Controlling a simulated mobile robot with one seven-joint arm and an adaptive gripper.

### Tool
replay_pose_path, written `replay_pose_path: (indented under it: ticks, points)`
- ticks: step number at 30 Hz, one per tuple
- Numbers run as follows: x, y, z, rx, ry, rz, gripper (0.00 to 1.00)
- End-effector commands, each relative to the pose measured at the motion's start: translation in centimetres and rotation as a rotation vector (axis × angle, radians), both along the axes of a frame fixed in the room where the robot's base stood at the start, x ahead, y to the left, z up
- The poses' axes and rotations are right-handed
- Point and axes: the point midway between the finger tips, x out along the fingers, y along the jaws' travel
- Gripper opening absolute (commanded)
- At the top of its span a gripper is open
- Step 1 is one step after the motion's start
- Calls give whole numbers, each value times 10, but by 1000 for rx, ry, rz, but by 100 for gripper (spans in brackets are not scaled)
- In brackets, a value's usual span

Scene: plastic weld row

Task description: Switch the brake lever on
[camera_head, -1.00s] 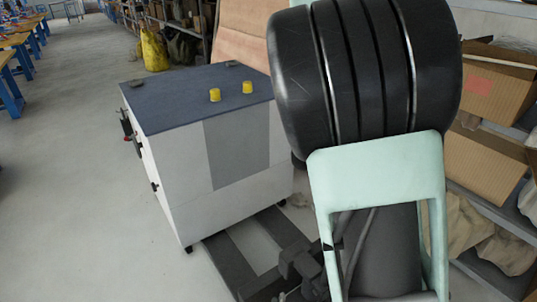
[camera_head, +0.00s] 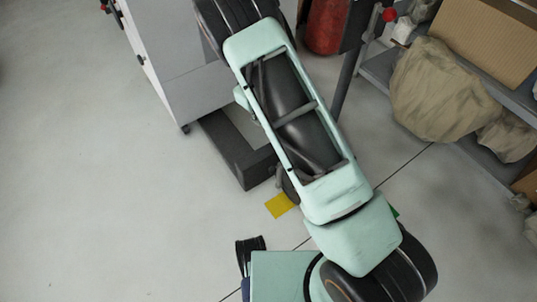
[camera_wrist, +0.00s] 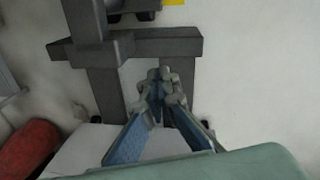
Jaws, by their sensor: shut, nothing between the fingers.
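A red ball knob on a dark lever (camera_head: 388,14) shows at the top right in the head view, beside a dark upright post. A smaller red part (camera_head: 104,8) shows on the left side of the white cabinet. I cannot tell from these frames which one is the brake lever. In the wrist view my gripper (camera_wrist: 158,86) is shut and empty, its fingers together above a dark grey base frame (camera_wrist: 102,82). I see no lever at the fingertips. The gripper does not show in the head view, where my arm fills the middle.
The white cabinet (camera_head: 178,60) stands at the upper left. A red cylinder (camera_head: 326,26) stands by the post; a red cylinder also shows in the wrist view (camera_wrist: 28,150). Shelving with a box (camera_head: 482,42) and sacks (camera_head: 440,90) lines the right. The floor at left is clear.

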Motion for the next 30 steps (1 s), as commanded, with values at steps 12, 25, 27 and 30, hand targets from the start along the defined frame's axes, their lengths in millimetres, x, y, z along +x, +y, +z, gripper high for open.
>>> replay_pose_path:
  ticks: [12, 25, 27, 30]
  points:
    - [-47, 9, -49, 20, 122, -23, 0]
    - [-48, 6, -77, 18, 123, -22, 0]
    - [-48, 6, -93, 18, 123, -21, 0]
    - [-48, 4, -115, 18, 123, -22, 0]
